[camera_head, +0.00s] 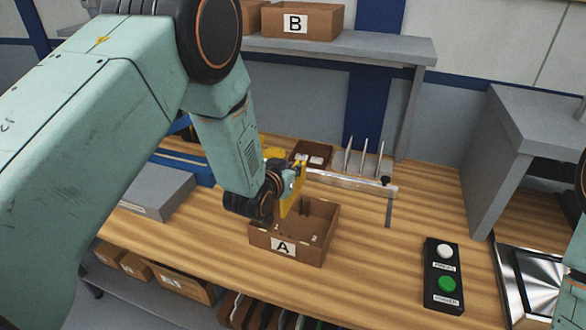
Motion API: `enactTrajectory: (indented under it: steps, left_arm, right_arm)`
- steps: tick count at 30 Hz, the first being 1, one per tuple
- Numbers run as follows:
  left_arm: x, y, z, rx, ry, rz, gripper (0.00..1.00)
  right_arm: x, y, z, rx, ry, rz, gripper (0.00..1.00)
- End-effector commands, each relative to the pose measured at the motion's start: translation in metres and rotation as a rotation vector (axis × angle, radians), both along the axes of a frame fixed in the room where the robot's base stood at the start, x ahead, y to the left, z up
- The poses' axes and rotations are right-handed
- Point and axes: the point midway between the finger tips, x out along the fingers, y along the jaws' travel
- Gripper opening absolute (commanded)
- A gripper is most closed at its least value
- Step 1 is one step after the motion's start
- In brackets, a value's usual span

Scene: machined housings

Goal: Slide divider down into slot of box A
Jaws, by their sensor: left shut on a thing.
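Box A (313,252) is an open brown box with a white "A" label on its front wall, standing on the wooden workbench. My left gripper (288,185) comes down from the upper left, just above the back left part of the box. Small dark pieces show inside the box. My right gripper is not in view; only part of an arm shows at the right edge.
Box B (301,22) sits on the grey shelf (350,47) at the back. A rack with metal pins (364,160) stands behind box A. A black button panel (443,276) and a metal tray (539,287) lie at right. A grey block (158,190) is at left.

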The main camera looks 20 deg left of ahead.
Motion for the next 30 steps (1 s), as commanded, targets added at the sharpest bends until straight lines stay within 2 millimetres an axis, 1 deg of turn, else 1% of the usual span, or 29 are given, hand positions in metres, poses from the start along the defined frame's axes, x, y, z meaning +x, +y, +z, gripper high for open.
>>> enactTrajectory:
  steps: [8,22,26,30]
  left_arm:
    - [-0.001,0.000,-0.015,0.000,-0.001,-0.001,0.00]
    - [0.001,0.000,-0.054,0.000,0.000,-0.001,0.00]
    - [0.001,0.000,-0.059,0.000,-0.001,-0.001,0.00]
    - [0.001,0.000,-0.059,0.000,-0.001,-0.001,0.00]
  right_arm:
    - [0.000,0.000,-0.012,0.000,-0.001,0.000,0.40]
    - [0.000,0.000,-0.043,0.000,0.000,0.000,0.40]
    - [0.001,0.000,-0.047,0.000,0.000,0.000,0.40]
    - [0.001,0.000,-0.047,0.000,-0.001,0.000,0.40]
